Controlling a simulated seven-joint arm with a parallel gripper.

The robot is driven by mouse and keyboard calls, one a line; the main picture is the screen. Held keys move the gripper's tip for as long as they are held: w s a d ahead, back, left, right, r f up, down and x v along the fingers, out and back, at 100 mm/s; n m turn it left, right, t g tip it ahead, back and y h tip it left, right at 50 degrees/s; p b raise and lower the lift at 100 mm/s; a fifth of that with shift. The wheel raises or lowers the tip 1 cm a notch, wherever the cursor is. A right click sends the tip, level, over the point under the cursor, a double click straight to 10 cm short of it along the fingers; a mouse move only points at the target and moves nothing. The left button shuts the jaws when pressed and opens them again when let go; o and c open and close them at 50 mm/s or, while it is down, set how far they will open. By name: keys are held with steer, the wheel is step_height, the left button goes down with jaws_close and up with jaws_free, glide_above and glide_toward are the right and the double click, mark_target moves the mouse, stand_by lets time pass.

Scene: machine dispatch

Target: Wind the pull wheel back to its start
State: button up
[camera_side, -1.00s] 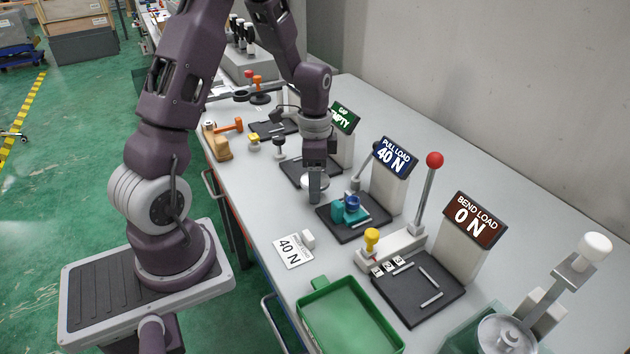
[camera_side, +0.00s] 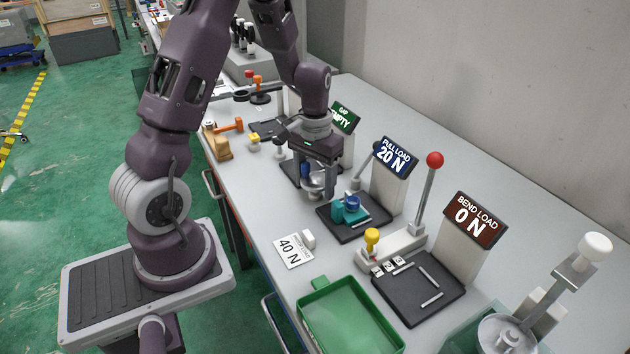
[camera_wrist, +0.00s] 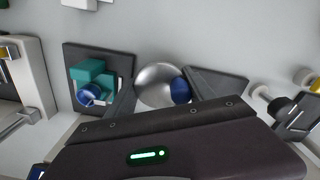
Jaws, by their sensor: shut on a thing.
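The pull wheel is a silver disc with a blue knob. It shows between my two fingers in the wrist view (camera_wrist: 158,82), its blue knob (camera_wrist: 181,90) by the right finger. My gripper (camera_side: 318,184) points down over the wheel and is shut on it; the fingers partly hide the wheel in the side view. The blue display (camera_side: 393,156) reads PULL LOAD 20 N. Beside the wheel, a teal clamp block with a blue knob (camera_side: 351,204) stands on a dark plate (camera_side: 347,236).
A white card (camera_side: 293,250) reading 40 N lies in front. The bend station's red-balled lever (camera_side: 434,160) stands to the right, with its display (camera_side: 474,220) at 0 N. A green tray (camera_side: 350,318) is at the near edge. The gap display (camera_side: 344,117) reads EMPTY.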

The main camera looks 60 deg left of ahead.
mark_target(316, 179)
steer(key=n, duration=0.5)
steer(key=shift+w+n, duration=0.1)
steer(key=shift+n, duration=0.2)
steer(key=n, duration=0.5)
steer(key=shift+n, duration=0.3)
steer(key=o, duration=1.4)
steer(key=shift+c, duration=0.2)
step_height(316, 179, up, 7)
steer(key=shift+r, duration=0.1)
